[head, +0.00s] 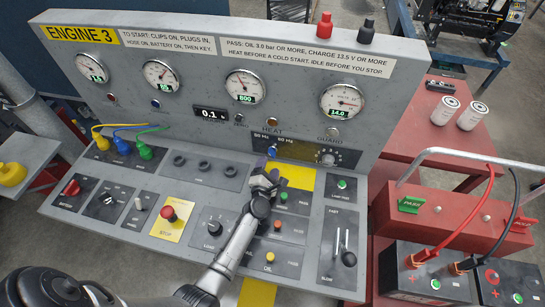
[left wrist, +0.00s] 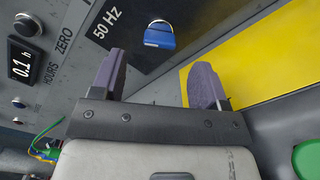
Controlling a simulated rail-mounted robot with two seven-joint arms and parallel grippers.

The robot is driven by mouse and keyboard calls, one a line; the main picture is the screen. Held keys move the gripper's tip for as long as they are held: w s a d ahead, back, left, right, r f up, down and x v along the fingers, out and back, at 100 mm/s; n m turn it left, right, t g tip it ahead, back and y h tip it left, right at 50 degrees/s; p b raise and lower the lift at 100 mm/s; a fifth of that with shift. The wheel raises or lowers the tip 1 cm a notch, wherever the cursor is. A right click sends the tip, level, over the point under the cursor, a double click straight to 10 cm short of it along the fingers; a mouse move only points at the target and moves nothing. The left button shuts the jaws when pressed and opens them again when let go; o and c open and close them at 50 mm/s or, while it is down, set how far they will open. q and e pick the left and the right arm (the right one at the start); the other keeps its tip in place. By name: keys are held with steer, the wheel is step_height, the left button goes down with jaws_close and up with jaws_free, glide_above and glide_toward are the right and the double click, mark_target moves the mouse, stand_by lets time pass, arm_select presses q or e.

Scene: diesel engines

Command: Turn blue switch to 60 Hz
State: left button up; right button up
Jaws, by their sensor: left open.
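The blue switch (head: 271,152) sits on the black strip of the engine panel, under the "50 Hz" label (head: 262,138) and left of the "60 Hz" label (head: 291,143). In the left wrist view the blue switch (left wrist: 160,36) is a small blue piece with a pale line and a metal ring behind it. I cannot tell for sure which setting it is at. My left gripper (head: 267,178) is just below the switch in the head view. In the left wrist view its two purple fingers (left wrist: 158,80) are apart and empty, with the switch beyond them. My right gripper is not in view.
A guard dial (head: 328,158) is right of the switch. A yellow panel area (head: 300,178) lies beside the gripper. Below are a load knob (head: 213,227), a red stop button (head: 168,214) and several small buttons. A red trolley (head: 420,215) with batteries stands at right.

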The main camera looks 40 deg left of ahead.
mark_target(272, 155)
arm_select(q)
steer(key=b+x, duration=0.1)
steer(key=x, duration=0.3)
steer(key=shift+w+a+f, duration=0.1)
steer(key=shift+w+a, duration=0.1)
steer(key=shift+w, duration=0.15)
steer(key=shift+w+a+b, duration=0.25)
steer(key=shift+w+b, duration=0.15)
steer(key=shift+w, duration=0.1)
steer(key=shift+c, duration=0.4)
